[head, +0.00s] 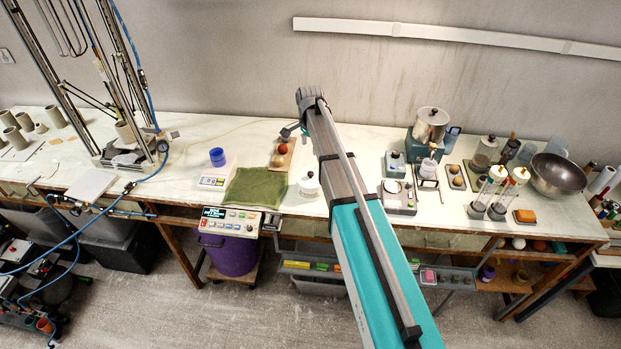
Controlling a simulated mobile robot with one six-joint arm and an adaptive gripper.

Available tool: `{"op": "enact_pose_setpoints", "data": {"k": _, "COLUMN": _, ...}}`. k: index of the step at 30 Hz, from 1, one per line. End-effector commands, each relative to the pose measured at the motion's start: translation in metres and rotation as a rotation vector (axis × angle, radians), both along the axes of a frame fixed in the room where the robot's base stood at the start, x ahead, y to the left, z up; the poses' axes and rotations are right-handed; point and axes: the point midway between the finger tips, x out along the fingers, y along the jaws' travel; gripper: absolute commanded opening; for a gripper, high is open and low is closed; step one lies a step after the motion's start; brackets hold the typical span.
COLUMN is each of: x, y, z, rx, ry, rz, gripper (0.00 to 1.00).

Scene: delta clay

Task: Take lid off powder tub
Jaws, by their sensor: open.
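I cannot tell for certain which vessel is the powder tub. A small blue tub (217,157) stands upright on the worktable, behind a white scale; its top looks covered, but it is too small to be sure. A white lidded pot (309,185) with a dark knob stands at the table's front, just left of my arm.
The scale (212,180) and a green cloth (257,187) lie left of the pot. A wooden tray (281,153) with small balls lies near my gripper. A metal pot (431,124), bottles and a bowl (558,174) crowd the right. The table's back left-centre is mostly clear.

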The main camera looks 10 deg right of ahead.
Motion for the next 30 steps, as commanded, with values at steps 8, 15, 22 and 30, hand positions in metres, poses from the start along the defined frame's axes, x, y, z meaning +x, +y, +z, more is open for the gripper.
{"op": "enact_pose_setpoints", "data": {"k": 8, "x": 0.000, "y": 0.000, "z": -0.015, "rx": 0.000, "ry": 0.000, "rz": 0.001, "gripper": 0.76}}
{"op": "enact_pose_setpoints", "data": {"k": 15, "x": 0.000, "y": 0.001, "z": -0.034, "rx": 0.000, "ry": 0.000, "rz": 0.002, "gripper": 0.76}}
{"op": "enact_pose_setpoints", "data": {"k": 22, "x": 0.000, "y": 0.001, "z": -0.052, "rx": 0.000, "ry": 0.000, "rz": 0.002, "gripper": 0.76}}
{"op": "enact_pose_setpoints", "data": {"k": 30, "x": 0.000, "y": 0.001, "z": -0.073, "rx": 0.000, "ry": 0.000, "rz": 0.003, "gripper": 0.76}}
